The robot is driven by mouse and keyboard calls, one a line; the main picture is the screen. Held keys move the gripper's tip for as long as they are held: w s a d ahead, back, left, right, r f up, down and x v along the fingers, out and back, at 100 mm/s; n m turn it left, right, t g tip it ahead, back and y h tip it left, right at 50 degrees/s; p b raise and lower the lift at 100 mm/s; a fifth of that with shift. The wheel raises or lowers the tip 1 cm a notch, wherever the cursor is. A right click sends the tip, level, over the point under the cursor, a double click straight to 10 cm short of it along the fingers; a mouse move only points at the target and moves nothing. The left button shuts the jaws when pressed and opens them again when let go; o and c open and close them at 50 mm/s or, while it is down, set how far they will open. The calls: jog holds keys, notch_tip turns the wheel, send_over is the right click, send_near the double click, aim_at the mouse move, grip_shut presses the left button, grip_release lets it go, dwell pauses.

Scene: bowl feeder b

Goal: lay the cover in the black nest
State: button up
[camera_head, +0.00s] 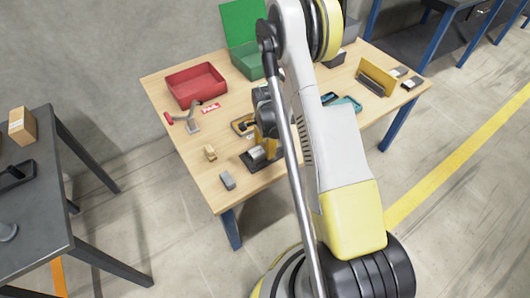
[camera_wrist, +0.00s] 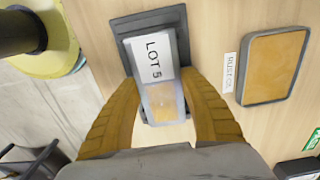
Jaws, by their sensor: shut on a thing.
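The cover (camera_wrist: 152,56) is a pale grey-white plate marked "LOT 5", with a lighter tan patch towards my gripper. My gripper (camera_wrist: 161,84) has two yellow fingers, shut on the cover from both sides. The dark nest (camera_wrist: 148,20) shows around the far end and left side of the cover; the cover hides most of it. Whether the cover touches the nest or hangs just above it, I cannot tell. In the head view the dark nest (camera_head: 249,163) is at the table's front edge, with my gripper over it and partly hidden by my arm.
A dark-framed tray (camera_wrist: 247,70) lies to the right, beside a small label. On the wooden table stand a red bin (camera_head: 196,84), a green bin (camera_head: 246,60), a small wooden block (camera_head: 210,153) and a grey block (camera_head: 227,180).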

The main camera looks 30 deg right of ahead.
jog(key=shift+f, duration=0.35)
jog(key=shift+f, duration=0.15)
jog(key=o, duration=1.4)
jog(key=shift+c, duration=0.2)
